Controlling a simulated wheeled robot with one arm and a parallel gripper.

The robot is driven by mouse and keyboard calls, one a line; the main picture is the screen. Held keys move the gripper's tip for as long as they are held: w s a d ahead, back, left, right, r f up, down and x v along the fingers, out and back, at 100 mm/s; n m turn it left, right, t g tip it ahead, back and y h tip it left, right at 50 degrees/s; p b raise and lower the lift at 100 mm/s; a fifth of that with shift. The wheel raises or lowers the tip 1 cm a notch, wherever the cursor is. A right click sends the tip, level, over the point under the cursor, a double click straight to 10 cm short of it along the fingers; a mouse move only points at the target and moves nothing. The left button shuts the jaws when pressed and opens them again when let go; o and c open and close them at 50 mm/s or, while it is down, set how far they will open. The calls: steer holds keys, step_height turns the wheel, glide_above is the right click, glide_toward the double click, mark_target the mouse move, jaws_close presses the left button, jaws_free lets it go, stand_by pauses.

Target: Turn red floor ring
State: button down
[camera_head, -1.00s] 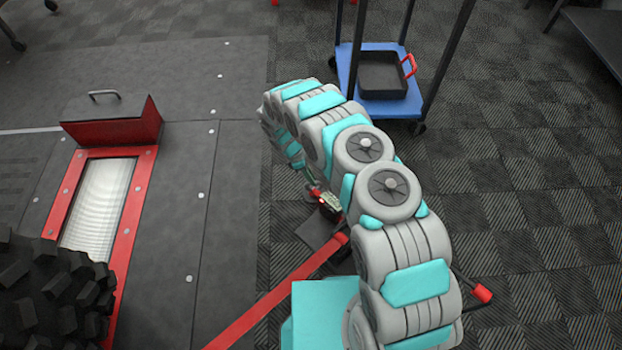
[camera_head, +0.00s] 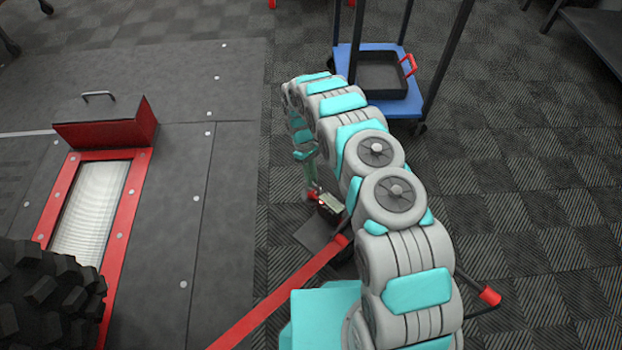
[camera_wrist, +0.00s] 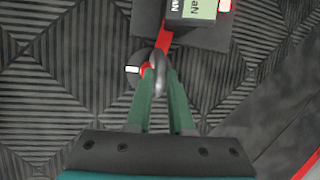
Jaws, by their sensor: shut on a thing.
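My gripper (camera_wrist: 158,75) points down at the floor in the wrist view, its two green fingers close together at the tips. The red floor ring (camera_wrist: 147,69) shows only as a small red part at the fingertips, beside a dark round base with a white mark. A grey, blurred piece lies between or over the tips, and the fingers hide much of the ring. In the head view my gripper (camera_head: 311,178) is partly hidden by my arm, and a small red spot shows just below it.
A dark box with a green display (camera_wrist: 200,9) stands on a dark plate close beyond the fingertips, with a red strip running towards them. The red-framed roller (camera_head: 95,205) and a knobbly tyre (camera_head: 45,295) are at left. A blue cart (camera_head: 425,88) carries a dark tray.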

steer(key=shift+m, duration=0.3)
stand_by(0.4)
steer(key=c, duration=0.8)
jaws_free()
steer(key=d+v, duration=0.1)
steer(key=v, duration=0.6)
steer(key=shift+w+a+r, duration=0.25)
steer(key=shift+a+r, duration=0.05)
steer(key=shift+a, duration=0.1)
